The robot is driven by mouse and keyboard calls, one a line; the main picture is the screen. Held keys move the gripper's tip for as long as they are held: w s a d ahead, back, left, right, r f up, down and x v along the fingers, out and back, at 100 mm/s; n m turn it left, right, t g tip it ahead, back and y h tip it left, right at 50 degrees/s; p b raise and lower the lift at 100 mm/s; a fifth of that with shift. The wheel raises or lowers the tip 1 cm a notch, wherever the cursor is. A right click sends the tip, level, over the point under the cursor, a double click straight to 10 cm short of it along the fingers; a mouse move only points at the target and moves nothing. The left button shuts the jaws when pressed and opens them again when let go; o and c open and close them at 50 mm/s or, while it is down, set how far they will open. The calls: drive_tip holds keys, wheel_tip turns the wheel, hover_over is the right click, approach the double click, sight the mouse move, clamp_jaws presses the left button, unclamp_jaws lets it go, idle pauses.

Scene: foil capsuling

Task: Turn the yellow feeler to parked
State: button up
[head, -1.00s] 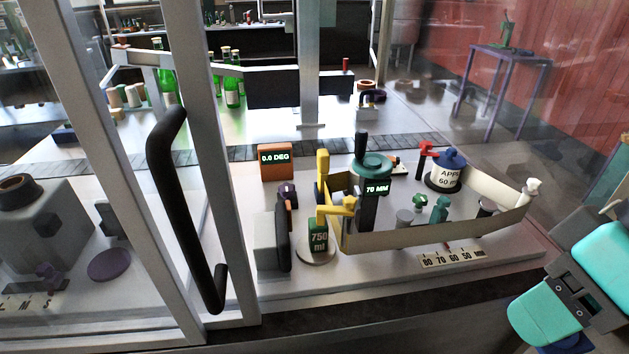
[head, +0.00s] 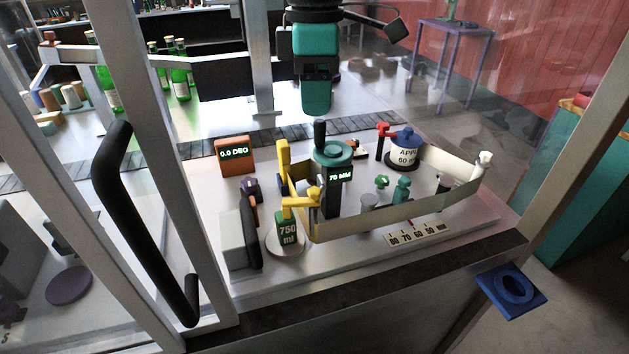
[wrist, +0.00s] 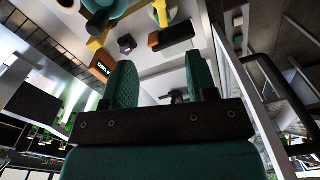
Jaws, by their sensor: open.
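The yellow feeler shows in the head view as an upright yellow post (head: 283,160) at the left end of the beige band, with a yellow arm (head: 298,203) lower down, above the green 750 ml bottle tag. I cannot tell how the two parts join. Yellow also shows in the wrist view (wrist: 98,42) beside a black knob. My gripper (head: 316,108) hangs above and behind the station, clear of the feeler. In the wrist view its two teal fingers (wrist: 160,65) stand apart with nothing between them. No parked mark is readable.
An orange display (head: 235,154) reads 0.0 DEG. A black post with a teal ring (head: 333,153) and a 70 MM readout stands right of the feeler. The beige band (head: 400,218) surrounds small knobs. A framed door with a black handle (head: 120,220) stands at left.

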sight(314, 190)
wheel_tip(314, 190, down, 17)
drive_tip(key=p, duration=0.3)
drive_tip(key=c, duration=0.9)
